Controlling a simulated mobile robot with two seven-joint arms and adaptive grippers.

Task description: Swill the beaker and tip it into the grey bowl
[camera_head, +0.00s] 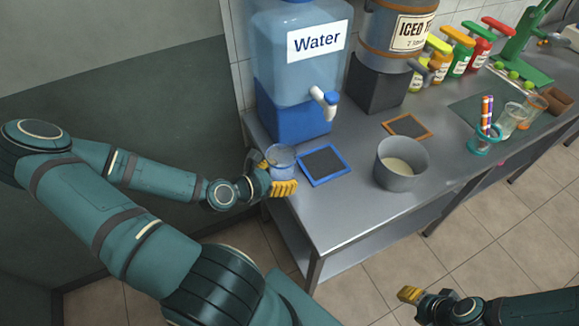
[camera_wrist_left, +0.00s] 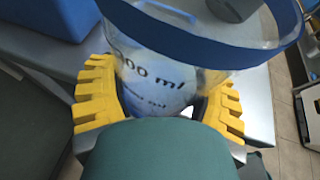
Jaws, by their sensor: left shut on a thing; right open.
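A clear beaker with a blue rim (camera_head: 281,158) is held upright at the left end of the counter. My left gripper (camera_head: 278,178) is shut on it, its yellow fingers on either side of the beaker. In the left wrist view the beaker (camera_wrist_left: 165,75) shows dark volume marks and its blue rim; I cannot tell how much liquid it holds. The grey bowl (camera_head: 401,170) stands on the counter to the right and has some pale contents in it. My right gripper (camera_head: 411,295) is open and empty in front of the counter, low at the right.
A blue water dispenser (camera_head: 290,80) with a white tap stands behind the beaker. A blue-framed mat (camera_head: 325,165) lies between beaker and bowl. An iced tea dispenser (camera_head: 388,60), an orange-framed mat (camera_head: 407,126), glasses (camera_head: 511,120) and sauce bottles (camera_head: 460,52) stand further right.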

